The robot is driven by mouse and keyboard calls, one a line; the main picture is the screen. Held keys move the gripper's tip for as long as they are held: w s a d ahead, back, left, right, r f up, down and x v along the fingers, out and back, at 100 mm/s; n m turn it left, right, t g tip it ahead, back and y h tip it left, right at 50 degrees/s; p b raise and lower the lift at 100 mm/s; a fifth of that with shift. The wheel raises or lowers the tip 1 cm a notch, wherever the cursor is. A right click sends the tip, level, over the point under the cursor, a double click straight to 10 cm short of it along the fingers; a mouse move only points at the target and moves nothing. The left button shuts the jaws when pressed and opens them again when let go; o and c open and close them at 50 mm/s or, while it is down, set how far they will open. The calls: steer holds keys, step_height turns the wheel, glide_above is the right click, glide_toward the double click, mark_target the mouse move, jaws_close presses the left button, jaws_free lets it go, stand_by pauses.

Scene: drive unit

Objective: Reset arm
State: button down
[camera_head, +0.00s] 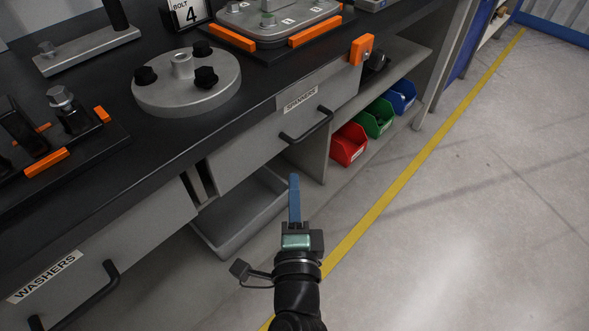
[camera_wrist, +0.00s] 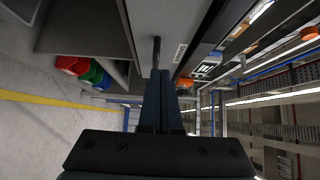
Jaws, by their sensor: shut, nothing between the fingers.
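My gripper (camera_head: 294,190) is in the lower middle of the head view, its blue fingers pressed together with nothing between them. It is in front of the workbench, apart from it, near the drawer labelled SPANNERS (camera_head: 262,142). In the wrist view, the closed fingers (camera_wrist: 162,88) point away from the camera toward the length of the bench and aisle. The spanner drawer's dark handle (camera_wrist: 156,52) shows near the fingertips there; I cannot tell the exact gap.
The dark bench top (camera_head: 120,165) holds a round grey flange (camera_head: 187,88) and fixtures with orange clamps. Below are a WASHERS drawer (camera_head: 95,262), a grey tray (camera_head: 240,212) and red (camera_head: 349,145), green (camera_head: 374,118) and blue (camera_head: 400,97) bins. Floor (camera_head: 480,210) at right is clear.

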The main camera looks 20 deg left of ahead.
steer(key=v, duration=0.3)
steer(key=shift+w+r, duration=0.1)
steer(key=w+d+r+n+t, duration=0.2)
steer(key=w+r+n, duration=0.15)
steer(key=r, duration=0.85)
steer(key=w+d+r+n+t, duration=0.25)
steer(key=r+n, duration=0.25)
steer(key=r, duration=0.6)
steer(key=s+d+r+n+t+h, duration=0.2)
steer(key=s+d+r+h, duration=0.1)
steer(key=r, duration=0.6)
steer(key=s+d+r+n+t+h, duration=0.1)
steer(key=s+d+r+t+h, duration=0.2)
steer(key=r, duration=0.5)
steer(key=s+d+r+n+t+h, duration=0.2)
steer(key=s+d+r, duration=0.15)
steer(key=r, duration=0.55)
step_height(320, 180, up, 27)
steer(key=p, duration=2.8)
steer(key=shift+a, duration=0.5)
